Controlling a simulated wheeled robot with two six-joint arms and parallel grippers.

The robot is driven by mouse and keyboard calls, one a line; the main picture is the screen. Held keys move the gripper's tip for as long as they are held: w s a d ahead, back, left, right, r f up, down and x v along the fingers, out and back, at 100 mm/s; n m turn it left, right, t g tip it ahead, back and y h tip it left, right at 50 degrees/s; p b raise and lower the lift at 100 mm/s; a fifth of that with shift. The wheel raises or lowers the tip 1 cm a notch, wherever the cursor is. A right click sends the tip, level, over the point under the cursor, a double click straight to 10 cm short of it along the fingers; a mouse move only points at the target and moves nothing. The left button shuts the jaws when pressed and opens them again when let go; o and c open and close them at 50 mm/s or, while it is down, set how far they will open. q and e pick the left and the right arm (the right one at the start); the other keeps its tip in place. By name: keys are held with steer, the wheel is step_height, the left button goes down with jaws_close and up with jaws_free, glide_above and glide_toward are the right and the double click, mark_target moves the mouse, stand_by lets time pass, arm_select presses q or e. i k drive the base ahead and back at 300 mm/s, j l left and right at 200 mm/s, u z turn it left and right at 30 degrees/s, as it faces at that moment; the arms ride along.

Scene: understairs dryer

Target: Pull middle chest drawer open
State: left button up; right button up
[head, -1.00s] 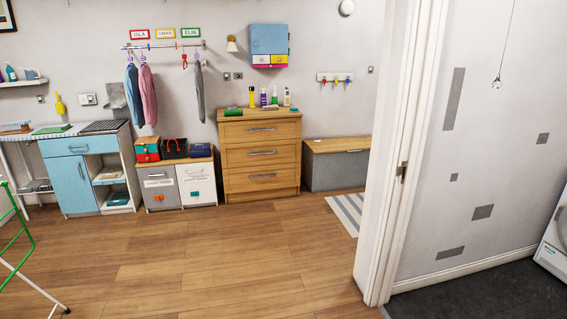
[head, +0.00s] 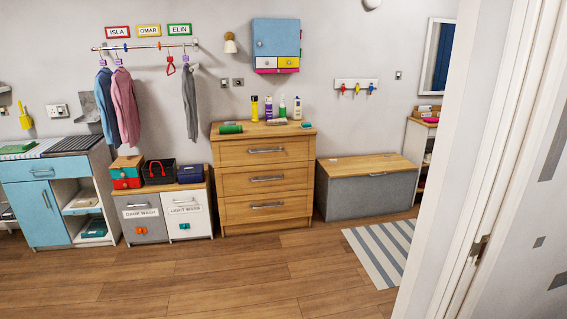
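A wooden chest of drawers (head: 230,203) stands against the back wall, near the middle of the head view. It has three stacked drawers, each with a silver bar handle. The middle drawer (head: 240,182) is shut, with its handle (head: 267,179) at the centre of its front. The top drawer (head: 240,152) and bottom drawer (head: 240,209) are also shut. Neither of my grippers shows in the head view.
Open wood floor (head: 220,290) lies before the chest. A white door frame (head: 470,200) stands close on the right. A grey bench (head: 365,195) and striped rug (head: 375,250) are right of the chest; a white-and-grey wash cabinet (head: 140,232) is left. Bottles (head: 267,108) stand on top.

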mark_target(274, 177)
steer(key=i, duration=1.75)
